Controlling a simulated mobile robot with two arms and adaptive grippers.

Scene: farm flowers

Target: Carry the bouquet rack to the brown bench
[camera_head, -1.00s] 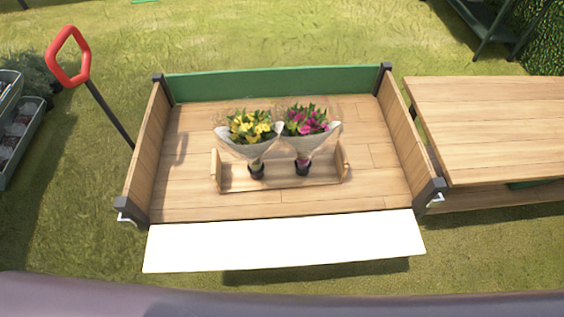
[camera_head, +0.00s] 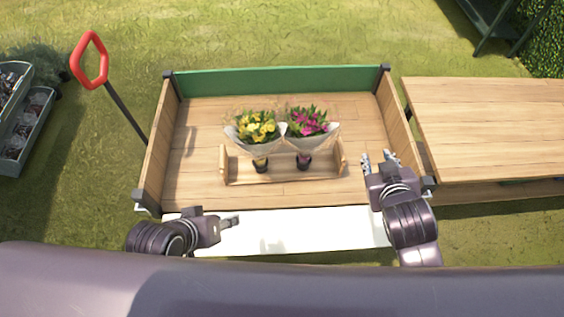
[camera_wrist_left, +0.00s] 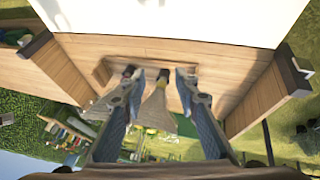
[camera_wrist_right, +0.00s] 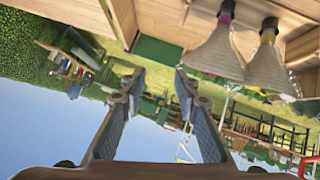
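The bouquet rack (camera_head: 285,178) is a low wooden tray with raised ends on the wagon bed. It holds a yellow bouquet (camera_head: 255,130) and a pink bouquet (camera_head: 307,123), both upright in pale wrapping. The brown bench (camera_head: 490,115) is a wooden-topped surface right of the wagon. My left gripper (camera_head: 236,220) is over the white front flap, in front of the rack and apart from it. My right gripper (camera_head: 379,158) is over the wagon's right side, right of the rack and apart from it. Both wrist views show open, empty fingers, left (camera_wrist_left: 160,75) and right (camera_wrist_right: 157,75).
The wagon (camera_head: 275,82) has a green back wall and wooden side walls; its white front flap (camera_head: 290,238) is lowered. A red pull handle (camera_head: 89,60) stands at the left. Planter trays (camera_head: 30,130) are farther left. The wagon's right wall separates rack and bench.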

